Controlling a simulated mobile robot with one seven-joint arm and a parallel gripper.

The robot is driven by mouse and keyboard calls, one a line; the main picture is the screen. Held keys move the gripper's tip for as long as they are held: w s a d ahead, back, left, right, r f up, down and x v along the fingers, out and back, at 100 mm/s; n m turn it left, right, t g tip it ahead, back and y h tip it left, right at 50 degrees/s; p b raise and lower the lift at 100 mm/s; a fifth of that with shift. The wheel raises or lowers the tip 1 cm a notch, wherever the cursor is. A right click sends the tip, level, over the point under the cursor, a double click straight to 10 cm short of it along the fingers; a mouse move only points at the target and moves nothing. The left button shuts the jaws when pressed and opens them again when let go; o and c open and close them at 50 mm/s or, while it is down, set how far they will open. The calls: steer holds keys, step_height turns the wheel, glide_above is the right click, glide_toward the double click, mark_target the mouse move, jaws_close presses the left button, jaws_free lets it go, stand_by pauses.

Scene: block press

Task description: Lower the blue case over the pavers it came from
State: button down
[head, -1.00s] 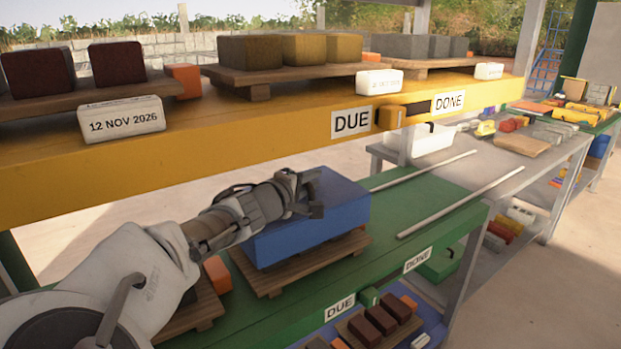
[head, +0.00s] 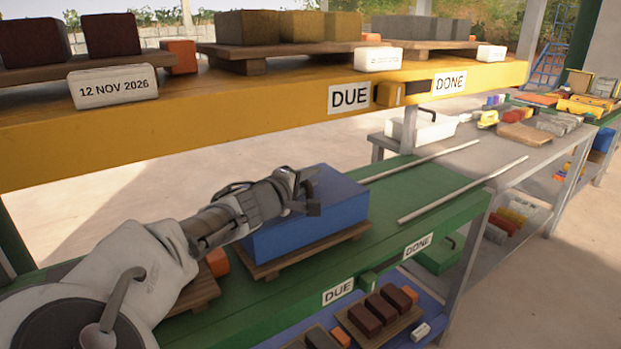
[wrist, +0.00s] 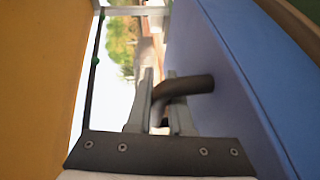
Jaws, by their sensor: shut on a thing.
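The blue case (head: 315,228) sits low over a wooden pallet (head: 270,268) on the green bench (head: 245,308). Its lower edge appears at or just above the pallet boards; I cannot tell whether they touch. No pavers show beneath it; any there are hidden by its walls. My gripper (head: 303,190) is at the top of the case and shut on its dark handle. In the wrist view the fingers (wrist: 160,92) close around the bent handle (wrist: 192,85), with the case's blue face (wrist: 225,70) to the right.
A yellow shelf (head: 240,120) runs above, carrying pallets of dark, tan and grey blocks. An orange block (head: 217,262) and another pallet lie left of the case. Two pale rails (head: 460,190) cross the bench's far end.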

steer(key=shift+f+b, duration=0.35)
steer(key=shift+b, duration=0.1)
stand_by(0.3)
steer(key=c, duration=0.7)
jaws_free()
steer(key=shift+c, duration=0.2)
steer(key=shift+s+a, duration=0.1)
steer(key=shift+s, duration=0.05)
